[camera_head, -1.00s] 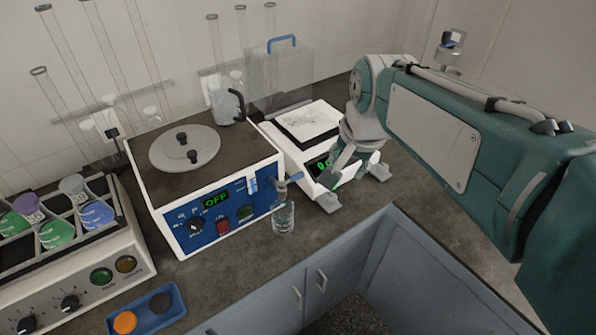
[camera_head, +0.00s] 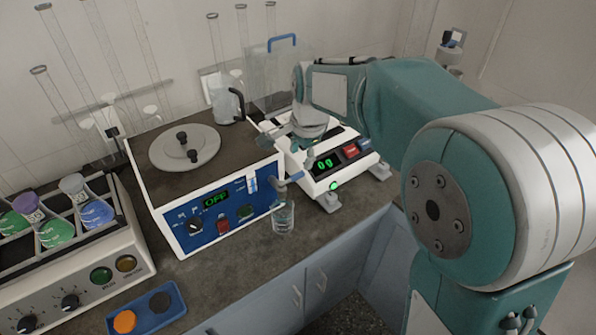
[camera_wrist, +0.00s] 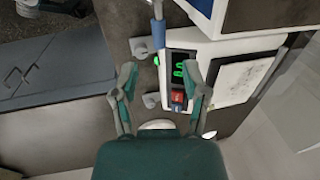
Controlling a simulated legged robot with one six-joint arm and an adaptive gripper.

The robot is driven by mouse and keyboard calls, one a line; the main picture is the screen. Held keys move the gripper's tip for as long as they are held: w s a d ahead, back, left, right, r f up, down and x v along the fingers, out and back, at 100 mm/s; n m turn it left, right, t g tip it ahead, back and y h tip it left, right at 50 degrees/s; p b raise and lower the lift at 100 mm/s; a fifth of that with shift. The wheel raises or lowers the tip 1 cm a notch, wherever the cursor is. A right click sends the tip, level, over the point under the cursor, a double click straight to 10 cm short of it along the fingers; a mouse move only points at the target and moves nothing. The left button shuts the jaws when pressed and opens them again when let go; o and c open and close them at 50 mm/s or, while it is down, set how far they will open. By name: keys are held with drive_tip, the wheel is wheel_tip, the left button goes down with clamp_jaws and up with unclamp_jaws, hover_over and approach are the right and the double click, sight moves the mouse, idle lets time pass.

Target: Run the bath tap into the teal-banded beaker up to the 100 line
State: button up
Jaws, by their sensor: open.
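The bath (camera_head: 215,195) has a blue front panel, and its display reads OFF. A clear beaker (camera_head: 283,218) stands upright on the counter below the tap. Its band and lines are too small to read, and I cannot tell if it holds water. My gripper (camera_head: 284,138) is open and empty, above the gap between bath and balance. In the wrist view, my open fingers (camera_wrist: 160,78) point toward the blue tap lever (camera_wrist: 157,42), apart from it. The beaker is not clear there.
The balance (camera_head: 335,172), reading 0 g, stands right of the bath, beneath my gripper. The counter's front edge is close to the beaker.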

sight(298, 174)
drive_tip(key=f, duration=0.4)
drive_tip(key=w+f, duration=0.1)
drive_tip(key=f, duration=0.1)
drive_tip(key=shift+a+f, duration=0.35)
drive_tip(key=shift+a, duration=0.05)
drive_tip(key=shift+c, duration=0.3)
clamp_jaws()
